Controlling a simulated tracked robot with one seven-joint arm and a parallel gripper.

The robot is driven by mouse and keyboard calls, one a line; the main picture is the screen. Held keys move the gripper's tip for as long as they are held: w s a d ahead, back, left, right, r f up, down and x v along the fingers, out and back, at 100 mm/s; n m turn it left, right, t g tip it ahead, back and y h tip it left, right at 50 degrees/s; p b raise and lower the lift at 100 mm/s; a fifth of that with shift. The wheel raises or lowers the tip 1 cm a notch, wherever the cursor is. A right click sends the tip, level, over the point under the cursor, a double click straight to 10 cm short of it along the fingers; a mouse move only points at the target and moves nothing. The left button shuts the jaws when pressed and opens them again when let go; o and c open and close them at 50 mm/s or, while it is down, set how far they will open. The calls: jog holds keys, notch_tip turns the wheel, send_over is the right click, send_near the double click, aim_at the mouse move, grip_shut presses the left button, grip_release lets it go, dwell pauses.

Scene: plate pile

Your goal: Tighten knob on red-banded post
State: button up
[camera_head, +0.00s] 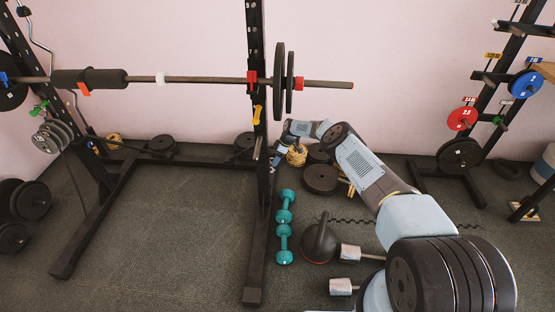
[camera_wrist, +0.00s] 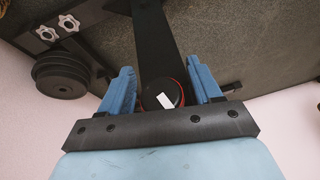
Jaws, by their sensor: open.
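The black rack post (camera_head: 258,190) stands upright at the middle of the head view. In the wrist view the post (camera_wrist: 155,35) runs up the middle. A round black knob (camera_wrist: 172,88) with a white mark and a red edge sits between the two blue fingers. My gripper (camera_wrist: 160,68) is open, with one finger on each side of the knob. A gap shows on the right side; I cannot tell if the left finger touches. In the head view my gripper (camera_head: 277,155) is small beside the post, and the knob cannot be made out there.
A barbell (camera_head: 210,79) rests across the rack above my gripper. Teal dumbbells (camera_head: 284,240), a kettlebell (camera_head: 319,245) and black plates (camera_head: 320,179) lie on the floor right of the post. The floor inside the rack (camera_head: 180,230) is clear.

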jog(key=v, duration=1.1)
jog(key=shift+d+r, duration=0.2)
jog(key=shift+r, duration=0.2)
